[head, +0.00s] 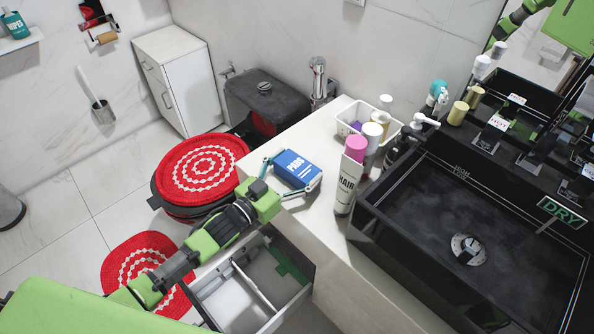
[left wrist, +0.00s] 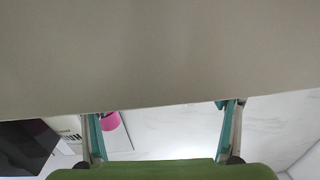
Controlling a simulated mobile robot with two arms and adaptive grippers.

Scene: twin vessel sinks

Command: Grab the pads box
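The pads box (head: 297,168) is a blue box with white lettering, lying on the pale counter (head: 318,240) near its left edge. My left gripper (head: 299,170) reaches in from the left. Its teal fingers are spread, one along the far left end of the box and one by its near right end. I cannot tell whether they touch it. In the left wrist view the fingers (left wrist: 165,132) stand wide apart, and no blue of the box shows there. A large plain beige surface fills the top of that view. My right gripper is not in view.
A white hair bottle (head: 347,186) with a pink cap stands right of the box. A white basket (head: 368,120) with bottles is behind it. The black sink (head: 470,230) is to the right. An open drawer (head: 250,290) is below my arm.

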